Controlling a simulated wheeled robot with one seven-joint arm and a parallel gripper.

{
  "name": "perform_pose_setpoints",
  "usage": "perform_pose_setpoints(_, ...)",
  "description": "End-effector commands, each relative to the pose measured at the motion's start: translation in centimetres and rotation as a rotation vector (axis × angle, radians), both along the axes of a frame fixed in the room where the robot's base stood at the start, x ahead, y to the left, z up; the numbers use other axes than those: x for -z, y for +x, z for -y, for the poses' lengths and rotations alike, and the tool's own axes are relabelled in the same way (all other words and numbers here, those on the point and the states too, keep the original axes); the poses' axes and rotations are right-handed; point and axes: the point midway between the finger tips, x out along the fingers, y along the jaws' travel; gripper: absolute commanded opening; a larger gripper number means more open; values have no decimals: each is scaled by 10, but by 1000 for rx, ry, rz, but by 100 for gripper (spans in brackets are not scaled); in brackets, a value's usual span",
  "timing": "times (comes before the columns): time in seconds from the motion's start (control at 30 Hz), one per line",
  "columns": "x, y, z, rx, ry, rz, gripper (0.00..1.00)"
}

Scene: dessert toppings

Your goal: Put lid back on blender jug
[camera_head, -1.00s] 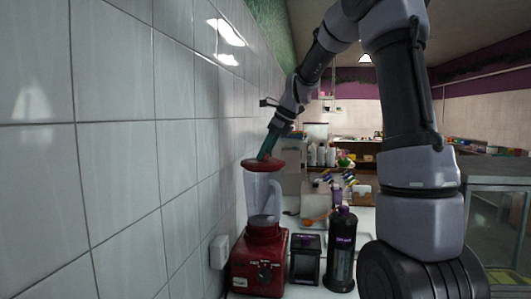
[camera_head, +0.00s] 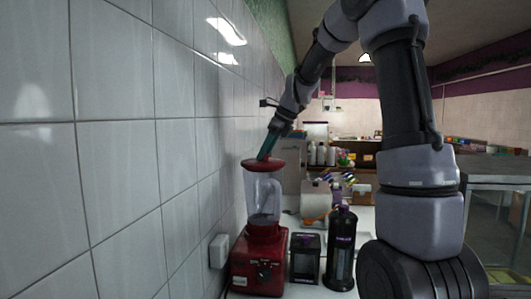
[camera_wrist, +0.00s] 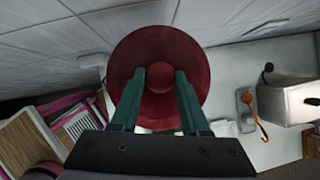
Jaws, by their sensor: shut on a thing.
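The red lid (camera_head: 263,163) is at the top of the clear blender jug (camera_head: 262,196), over its mouth. The jug stands upright on the red blender base (camera_head: 259,262) beside the tiled wall. My gripper (camera_head: 266,151) comes down from the upper right and is shut on the lid's knob. In the wrist view, my gripper's green fingers (camera_wrist: 160,80) flank the round knob of the lid (camera_wrist: 161,50), and the lid hides the jug below. I cannot tell whether the lid is fully seated on the rim.
A black box-shaped dispenser (camera_head: 305,258) and a dark bottle (camera_head: 342,248) stand just right of the blender. The tiled wall (camera_head: 130,150) is close on the left. Several white bottles (camera_head: 322,154) and other items stand farther back.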

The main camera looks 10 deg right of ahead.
Motion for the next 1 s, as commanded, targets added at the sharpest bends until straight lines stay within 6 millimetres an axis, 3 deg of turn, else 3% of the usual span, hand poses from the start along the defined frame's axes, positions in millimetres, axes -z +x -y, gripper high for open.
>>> perform_pose_setpoints(0.27,0,0,0,0,0,0,0)
perform_pose_setpoints(0.3,0,0,0,0,0,0,53)
perform_pose_setpoints(0.37,0,0,0,0,0,0,76)
perform_pose_setpoints(0.4,0,0,0,0,0,0,80)
perform_pose_setpoints(0.6,0,0,0,-1,0,0,80)
perform_pose_setpoints(0.67,0,0,0,0,0,0,100)
perform_pose_setpoints(1.0,-4,0,-1,0,0,2,100)
